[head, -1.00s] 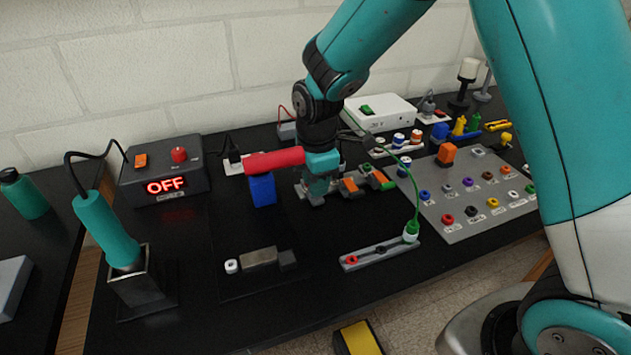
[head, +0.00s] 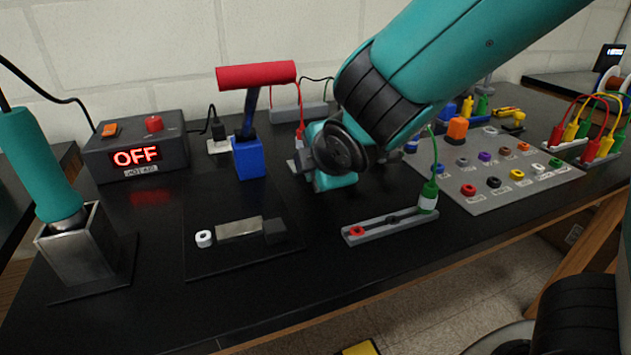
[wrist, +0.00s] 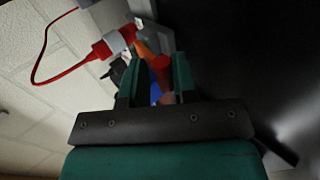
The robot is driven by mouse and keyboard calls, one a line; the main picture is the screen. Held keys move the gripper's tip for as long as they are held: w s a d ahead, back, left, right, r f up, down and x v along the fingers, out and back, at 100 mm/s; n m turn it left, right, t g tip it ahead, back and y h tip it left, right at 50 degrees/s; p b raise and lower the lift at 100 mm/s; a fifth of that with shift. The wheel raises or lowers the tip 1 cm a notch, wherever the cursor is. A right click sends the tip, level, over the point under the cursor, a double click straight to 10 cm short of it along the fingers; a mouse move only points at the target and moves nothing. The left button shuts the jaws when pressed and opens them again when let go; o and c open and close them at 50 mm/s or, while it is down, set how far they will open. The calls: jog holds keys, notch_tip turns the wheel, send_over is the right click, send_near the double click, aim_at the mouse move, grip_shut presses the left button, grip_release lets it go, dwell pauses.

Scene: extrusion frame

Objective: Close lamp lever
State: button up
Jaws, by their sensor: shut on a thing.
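My gripper (wrist: 160,78) shows in the wrist view with its two teal fingers closed around a small red piece (wrist: 162,66). This appears to be the handle of the lamp lever. In the head view, my wrist covers the fingertips and most of the lever. Only grey edges (head: 295,166) of what may be its base show beside it. A red plug (wrist: 108,46) with a red cable lies just left of the fingers in the wrist view. The lever's angle cannot be told.
A red T-shaped handle (head: 256,75) stands in a blue block (head: 249,158) left of my wrist. A box (head: 137,145) reads OFF. A grey slotted bar (head: 385,226) with a green plug lies in front. The grey peg board (head: 500,175) is to the right.

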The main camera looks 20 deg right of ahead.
jog(key=shift+s+f+t+b, duration=0.2)
jog(key=shift+f+t+b, duration=0.3)
jog(key=shift+f+b, duration=0.3)
jog(key=shift+r+b, duration=0.2)
jog(key=shift+b, duration=0.1)
jog(key=o, duration=0.7)
jog(key=shift+o, duration=1.2)
jog(key=shift+w, duration=0.1)
jog(key=shift+r, duration=0.15)
